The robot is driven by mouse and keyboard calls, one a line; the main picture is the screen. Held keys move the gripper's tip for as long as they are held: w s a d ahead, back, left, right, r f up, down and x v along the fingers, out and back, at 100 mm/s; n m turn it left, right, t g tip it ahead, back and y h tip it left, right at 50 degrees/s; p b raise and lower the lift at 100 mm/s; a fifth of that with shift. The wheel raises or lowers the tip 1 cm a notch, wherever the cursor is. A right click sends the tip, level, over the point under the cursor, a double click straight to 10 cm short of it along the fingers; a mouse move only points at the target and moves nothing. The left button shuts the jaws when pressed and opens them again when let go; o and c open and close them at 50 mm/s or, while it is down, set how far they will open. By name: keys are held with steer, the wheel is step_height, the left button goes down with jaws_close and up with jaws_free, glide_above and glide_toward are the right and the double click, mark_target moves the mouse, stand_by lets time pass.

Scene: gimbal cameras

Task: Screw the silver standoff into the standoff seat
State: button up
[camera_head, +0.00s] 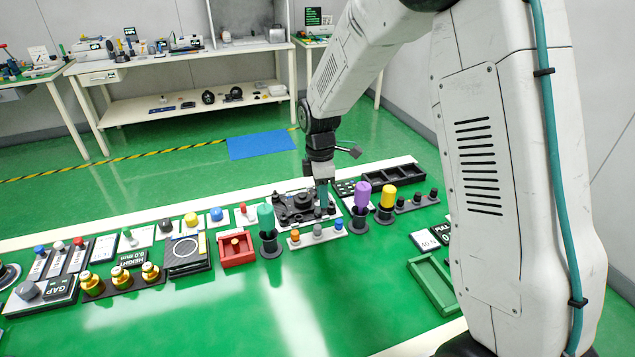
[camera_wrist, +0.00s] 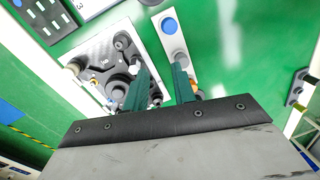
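My gripper (camera_head: 321,196) points down over the near right part of the gimbal plate, beside the small white holder (camera_head: 306,241). In the wrist view its two teal fingers (camera_wrist: 160,92) are apart, with nothing clearly held between them. The silver standoff appears to be the grey piece (camera_head: 318,230) standing in the holder between an orange and a blue piece; it also shows in the wrist view (camera_wrist: 180,57). The gimbal plate (camera_head: 284,218) carries black round parts. I cannot tell which of them is the standoff seat; the fingers hide part of the plate.
A teal-topped post (camera_head: 266,219) stands left of the holder, and purple (camera_head: 362,195) and yellow (camera_head: 387,197) ones stand to its right. A red box (camera_head: 236,250) lies further left. A green tray (camera_head: 433,284) lies near right. The green bench front is clear.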

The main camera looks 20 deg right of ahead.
mark_target(317, 204)
steer(key=w+n, duration=0.1)
steer(key=w+n+t, duration=0.1)
steer(key=w+n, duration=0.1)
steer(key=shift+w+a+r, duration=0.1)
steer(key=shift+w+r, duration=0.1)
steer(key=shift+r, duration=0.2)
steer(key=shift+w+n, duration=0.15)
steer(key=shift+n, duration=0.75)
steer(key=shift+f, duration=3.9)
jaws_close()
jaws_free()
steer(key=shift+r, duration=0.15)
